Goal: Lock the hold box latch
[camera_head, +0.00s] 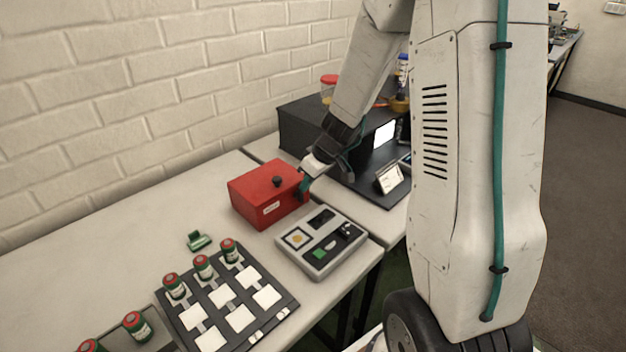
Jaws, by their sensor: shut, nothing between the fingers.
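The hold box is a red box (262,196) with a closed lid, a dark knob on top and a pale label on its front. It stands on the white table near the wall. My gripper (304,186) is at the right side of the box, by its upper right edge. It is shut and holds nothing. Whether it touches the box I cannot tell. The latch is not clearly visible; my gripper may hide it.
A grey panel (322,244) with a green button lies right in front of the box. A dark tray (284,299) with white squares and several red-capped cylinders lies at the front. A small green object (199,241) lies on the table. A black machine (299,128) stands behind right.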

